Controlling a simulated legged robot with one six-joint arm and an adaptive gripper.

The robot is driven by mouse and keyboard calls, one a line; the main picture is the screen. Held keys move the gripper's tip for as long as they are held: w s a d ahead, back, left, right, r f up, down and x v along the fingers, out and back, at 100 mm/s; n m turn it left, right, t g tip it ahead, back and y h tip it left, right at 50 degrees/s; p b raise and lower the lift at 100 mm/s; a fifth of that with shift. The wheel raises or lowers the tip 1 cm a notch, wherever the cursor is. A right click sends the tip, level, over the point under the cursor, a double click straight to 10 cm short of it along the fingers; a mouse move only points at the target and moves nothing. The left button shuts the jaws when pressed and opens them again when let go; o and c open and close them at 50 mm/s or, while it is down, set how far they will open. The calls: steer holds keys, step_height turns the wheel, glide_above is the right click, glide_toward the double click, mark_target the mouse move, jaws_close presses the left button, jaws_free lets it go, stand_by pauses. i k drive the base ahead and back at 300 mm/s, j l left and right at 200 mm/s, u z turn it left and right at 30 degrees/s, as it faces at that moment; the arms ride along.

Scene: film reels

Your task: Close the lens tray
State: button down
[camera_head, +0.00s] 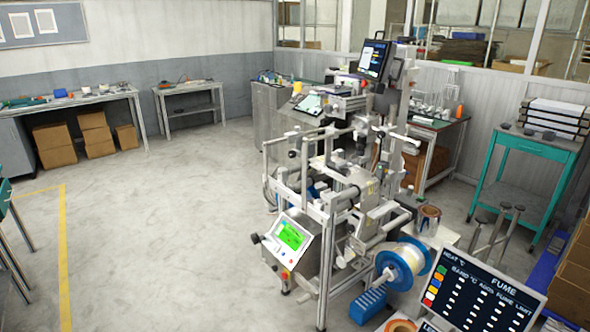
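I cannot make out a lens tray for certain in the head view. A stack of flat white and black tray-like layers (553,117) sits on top of the teal cart (527,143) at the right. I cannot tell whether any of these is the lens tray, or whether one is open. My gripper and arm do not show in this view.
A dark sign panel (480,295) is at the lower right. Cardboard boxes (572,280) line the right edge. The grey floor (160,230) at left is clear.

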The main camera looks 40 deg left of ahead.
mark_target(340, 165)
steer(key=u, duration=1.25)
steer(key=i+j, duration=0.1)
steer(key=j, duration=1.05)
steer(key=i+j, duration=1.05)
steer(key=j, duration=0.3)
steer(key=i, duration=0.85)
steer(key=i+l, duration=0.2)
steer(key=l, duration=0.15)
steer(key=i+l, duration=0.25)
steer(key=l+z, duration=0.05)
steer(key=l, duration=0.05)
